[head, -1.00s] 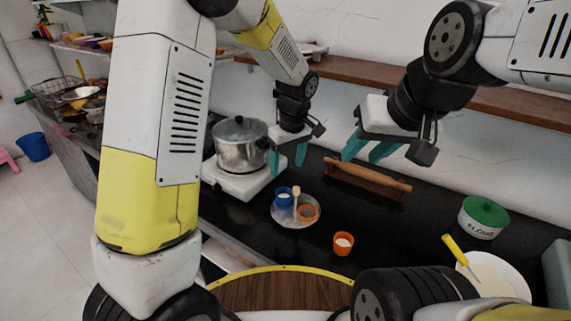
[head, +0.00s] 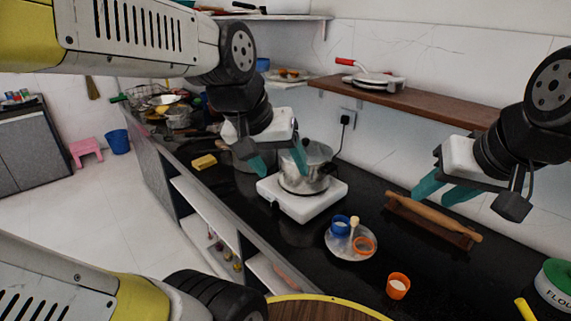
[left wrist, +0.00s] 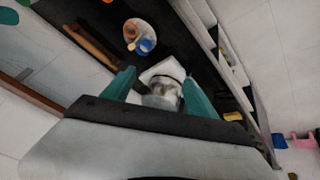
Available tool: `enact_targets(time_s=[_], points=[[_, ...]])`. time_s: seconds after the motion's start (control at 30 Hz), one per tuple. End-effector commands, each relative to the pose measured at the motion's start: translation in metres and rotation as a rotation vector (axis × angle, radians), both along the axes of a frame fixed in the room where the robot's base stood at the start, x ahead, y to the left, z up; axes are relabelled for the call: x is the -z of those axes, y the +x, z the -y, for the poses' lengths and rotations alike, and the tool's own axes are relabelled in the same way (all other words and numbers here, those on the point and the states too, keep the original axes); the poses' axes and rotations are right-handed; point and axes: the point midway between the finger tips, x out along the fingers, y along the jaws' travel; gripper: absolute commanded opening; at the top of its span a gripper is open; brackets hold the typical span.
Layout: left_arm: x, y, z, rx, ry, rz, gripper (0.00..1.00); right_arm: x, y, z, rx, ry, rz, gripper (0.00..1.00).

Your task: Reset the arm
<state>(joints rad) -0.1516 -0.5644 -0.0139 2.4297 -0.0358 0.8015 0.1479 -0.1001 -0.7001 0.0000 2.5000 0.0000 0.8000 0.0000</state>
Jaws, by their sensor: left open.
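My left gripper (head: 279,163) is open and empty. In the head view it overlaps the silver lidded pot (head: 318,172), with its teal fingers apart. In the left wrist view the pot (left wrist: 162,98) shows between the two open fingers (left wrist: 160,92), beyond their tips; I see no contact. The pot stands on a white stove (head: 325,201). My right gripper (head: 444,190) is open and empty, hanging in front of the wall near the rolling pin (head: 435,214). Part of the pot is hidden behind my left gripper.
A plate (head: 347,254) with a blue cup (head: 340,225) and an orange cup (head: 363,246) sits on the black counter. Another orange cup (head: 398,286) stands nearby. A wooden shelf (head: 420,98) runs along the wall. A yellow sponge (head: 204,161) lies left of the stove.

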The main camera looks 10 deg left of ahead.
Motion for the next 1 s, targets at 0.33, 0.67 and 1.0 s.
enact_targets(time_s=[0.33,0.67,1.0], points=[[-0.002,-0.029,-0.008,0.070,0.038,0.083,0.67,0.000,0.000,0.000,0.000,0.000,0.000,0.39],[-0.002,-0.028,-0.007,0.069,0.037,0.082,0.67,0.000,0.000,0.000,0.000,0.000,0.000,0.39],[-0.002,-0.028,-0.007,0.068,0.037,0.082,0.67,0.000,0.000,0.000,0.000,0.000,0.000,0.39]])
